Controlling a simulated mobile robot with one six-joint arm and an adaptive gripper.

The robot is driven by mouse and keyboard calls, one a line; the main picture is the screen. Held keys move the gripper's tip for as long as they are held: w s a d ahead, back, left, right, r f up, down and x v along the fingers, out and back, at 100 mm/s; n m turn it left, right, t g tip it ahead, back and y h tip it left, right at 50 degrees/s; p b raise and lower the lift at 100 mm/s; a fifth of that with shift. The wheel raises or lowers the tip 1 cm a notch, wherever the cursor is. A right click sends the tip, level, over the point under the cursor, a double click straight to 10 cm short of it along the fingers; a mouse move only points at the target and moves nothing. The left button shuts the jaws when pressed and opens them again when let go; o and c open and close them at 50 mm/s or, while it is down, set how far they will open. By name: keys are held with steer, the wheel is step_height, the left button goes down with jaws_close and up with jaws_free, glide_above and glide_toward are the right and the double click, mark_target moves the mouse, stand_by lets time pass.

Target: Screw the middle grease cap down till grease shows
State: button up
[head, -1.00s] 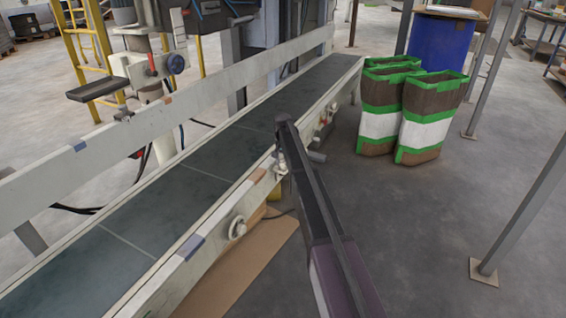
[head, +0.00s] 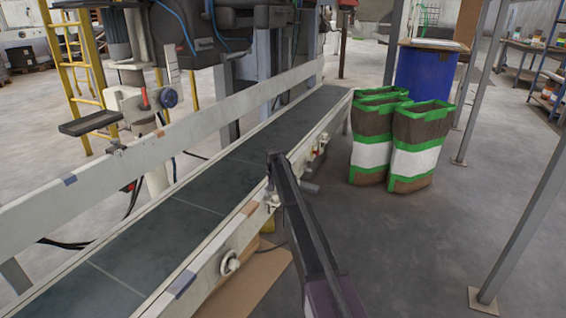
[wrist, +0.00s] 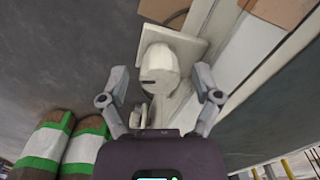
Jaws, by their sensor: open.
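A pale, rounded cap (wrist: 160,68) with a dark slot-like mark stands out from a square pale plate (wrist: 193,42) in the wrist view. My gripper (wrist: 160,74) is open, with one finger on each side of the cap and visible space between them and it. In the head view, a white fitting (head: 273,200) on the conveyor's near rail sits by the end of my arm, partly hidden by it. Another round white cap (head: 230,262) is nearer on the same rail. I see no grease at the cap.
The conveyor (head: 170,230) runs diagonally across the head view. Green-and-brown bags (head: 413,150) stand on the floor to the right, before a blue drum (head: 425,72). A metal post (head: 520,225) stands at the right. The floor between is clear.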

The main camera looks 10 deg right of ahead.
steer(key=n, duration=0.7)
steer(key=shift+n, duration=0.4)
steer(key=n, duration=0.3)
steer(key=shift+n, duration=0.4)
steer(key=n, duration=1.5)
steer(key=shift+n, duration=0.4)
steer(key=n, duration=0.4)
steer(key=shift+n, duration=0.3)
steer(key=shift+r+p, duration=0.45)
step_height(320, 180, up, 13)
steer(key=p, duration=1.3)
steer(key=s+r+m+p, duration=0.5)
steer(key=s, duration=0.3)
steer(key=s+r+m+p, duration=0.5)
steer(key=s+r+p, duration=0.1)
steer(key=s, duration=0.3)
steer(key=shift+r, duration=0.25)
